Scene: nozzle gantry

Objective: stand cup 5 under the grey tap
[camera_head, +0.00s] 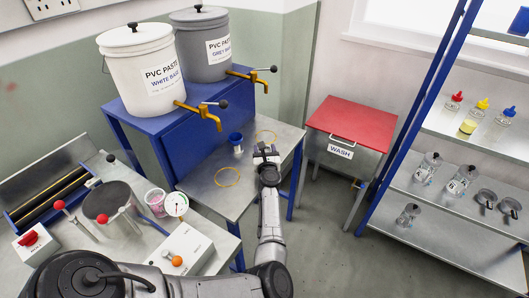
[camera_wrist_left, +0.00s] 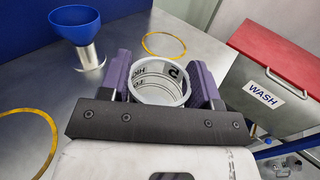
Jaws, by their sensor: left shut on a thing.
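My left gripper (camera_head: 266,152) is over the steel bench in the head view. In the left wrist view the left gripper (camera_wrist_left: 166,80) is shut on cup 5 (camera_wrist_left: 160,88), a white cup with a "5" and other print, its open mouth showing. Whether the cup touches the bench I cannot tell. In the head view the gripper hides most of it. The grey tap (camera_head: 252,76) is a brass spout on the grey bucket (camera_head: 202,50). A yellow ring (camera_head: 265,137) lies on the bench beyond the gripper; it also shows in the wrist view (camera_wrist_left: 164,46). My right gripper is out of view.
A metal cup with a blue funnel-like top (camera_head: 236,142) stands left of the gripper. A second yellow ring (camera_head: 227,177) lies nearer the white bucket's tap (camera_head: 202,116). The red-topped WASH cabinet (camera_head: 350,122) is to the right.

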